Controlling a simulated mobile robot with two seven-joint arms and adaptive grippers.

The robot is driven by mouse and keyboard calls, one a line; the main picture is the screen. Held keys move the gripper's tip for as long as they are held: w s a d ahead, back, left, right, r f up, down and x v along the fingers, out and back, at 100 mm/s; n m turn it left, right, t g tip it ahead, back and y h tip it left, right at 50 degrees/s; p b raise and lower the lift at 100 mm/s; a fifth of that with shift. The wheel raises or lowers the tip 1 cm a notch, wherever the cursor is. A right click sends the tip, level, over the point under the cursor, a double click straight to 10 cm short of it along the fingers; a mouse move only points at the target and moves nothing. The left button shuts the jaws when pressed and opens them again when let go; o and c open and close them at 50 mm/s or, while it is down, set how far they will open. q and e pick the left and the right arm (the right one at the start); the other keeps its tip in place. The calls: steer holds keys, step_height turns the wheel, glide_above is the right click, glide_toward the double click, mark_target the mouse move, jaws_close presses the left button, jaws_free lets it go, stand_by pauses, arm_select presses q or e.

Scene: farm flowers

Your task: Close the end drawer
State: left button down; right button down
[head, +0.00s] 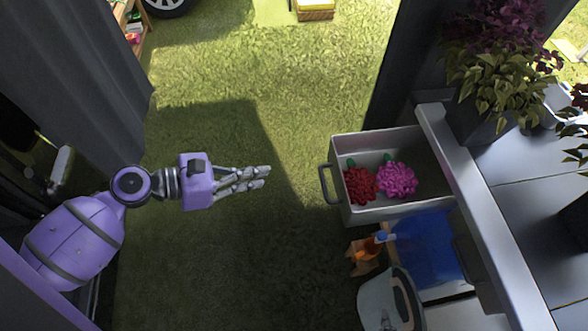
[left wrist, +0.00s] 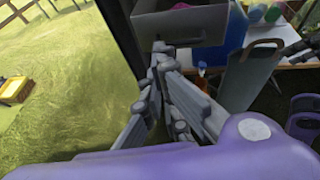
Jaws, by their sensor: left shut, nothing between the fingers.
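The end drawer (head: 440,215) is pulled open from the white and grey counter at the right of the head view. A red flower and a pink flower (head: 397,180) lie inside it. Its handle (head: 327,184) is on the front, facing my left arm. My left gripper (head: 268,176) is shut and empty, in the air to the left of the handle, with a gap between them. In the left wrist view the fingers (left wrist: 160,65) point toward the drawer (left wrist: 180,22), which shows at the top.
A grey bin (head: 375,305), a spray bottle (head: 383,237) and a blue item (head: 425,243) are below the drawer. A potted purple plant (head: 490,110) stands on the counter (head: 480,190). Grass floor between my left gripper and the drawer is clear.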

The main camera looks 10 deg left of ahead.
mark_target(320, 169)
arm_select(q)
steer(key=x, duration=1.3)
steer(key=shift+d+p, duration=0.3)
steer(key=shift+d, duration=0.15)
arm_select(e)
steer(key=shift+s+r, duration=0.15)
steer(key=shift+s, duration=0.05)
